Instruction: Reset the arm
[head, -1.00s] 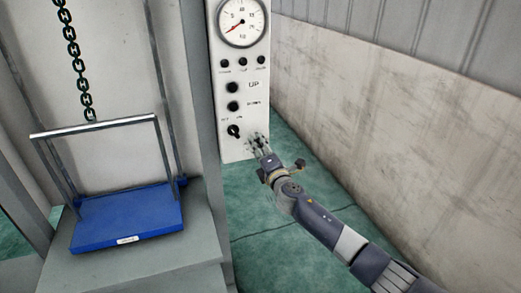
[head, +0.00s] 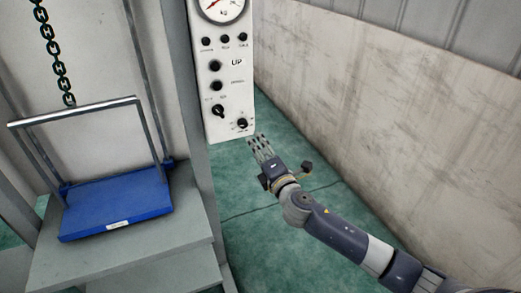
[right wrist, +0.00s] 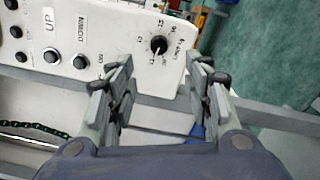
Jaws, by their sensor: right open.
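My right gripper (head: 260,148) is open and empty in the head view, just below and to the right of the white control panel (head: 229,105). In the right wrist view its two fingers (right wrist: 155,88) stand apart, with the panel's lower end (right wrist: 118,47) beyond them. A black rotary knob (right wrist: 158,45) shows between and above the fingertips; it also appears at the panel's bottom in the head view (head: 242,123). The gripper appears apart from the knob. My left gripper is not in view.
A blue platform (head: 118,205) with a metal frame rests on a grey step (head: 150,256) at left, below a hanging dark chain (head: 50,50). A scuffed pale wall (head: 380,120) runs along the right. Green floor (head: 255,235) lies between.

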